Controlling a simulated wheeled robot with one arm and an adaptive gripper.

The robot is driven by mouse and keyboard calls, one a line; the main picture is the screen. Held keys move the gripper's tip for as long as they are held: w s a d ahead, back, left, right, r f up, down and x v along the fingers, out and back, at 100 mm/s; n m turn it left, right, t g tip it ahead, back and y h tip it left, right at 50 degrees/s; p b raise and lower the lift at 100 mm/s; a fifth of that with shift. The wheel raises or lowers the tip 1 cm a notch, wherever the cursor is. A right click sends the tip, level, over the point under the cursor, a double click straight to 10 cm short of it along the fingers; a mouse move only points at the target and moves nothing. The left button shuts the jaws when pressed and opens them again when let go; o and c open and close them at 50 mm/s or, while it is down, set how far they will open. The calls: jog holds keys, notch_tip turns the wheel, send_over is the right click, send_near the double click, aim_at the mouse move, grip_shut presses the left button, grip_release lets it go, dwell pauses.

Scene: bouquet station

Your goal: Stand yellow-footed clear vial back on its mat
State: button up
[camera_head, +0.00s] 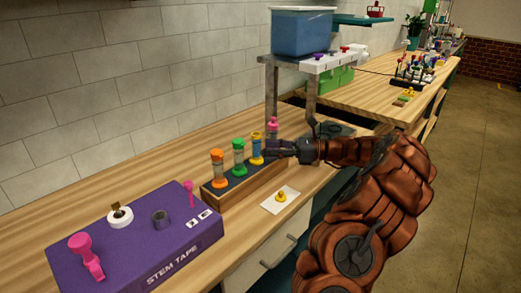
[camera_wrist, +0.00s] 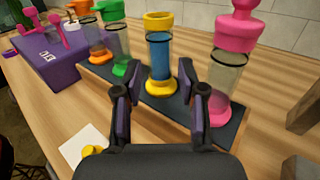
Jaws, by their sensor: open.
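The yellow-footed vial (camera_head: 257,147) stands upright in the wooden rack, between the green and pink vials. In the wrist view the vial (camera_wrist: 159,58) has a yellow ring top, a yellow foot and a blue-looking body. My gripper (camera_head: 276,149) is open and empty at the rack. In the wrist view its two fingertips (camera_wrist: 158,74) flank the vial's lower body in the picture; I cannot tell whether they reach around it. A white mat (camera_head: 292,195) lies on the bench in front of the rack, with a small yellow stopper-like piece (camera_head: 280,196) on it.
The rack's dark strip (camera_wrist: 236,125) also holds orange, green and pink vials (camera_wrist: 228,80); the pink one stands close to my right finger. A purple Stem Tape box (camera_head: 150,235) is left of the rack. A metal shelf post (camera_head: 310,90) rises behind my gripper.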

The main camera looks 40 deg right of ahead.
jog(key=v, duration=0.7)
jog(key=shift+s+d, duration=0.1)
jog(key=shift+s, duration=0.15)
dwell(0.3)
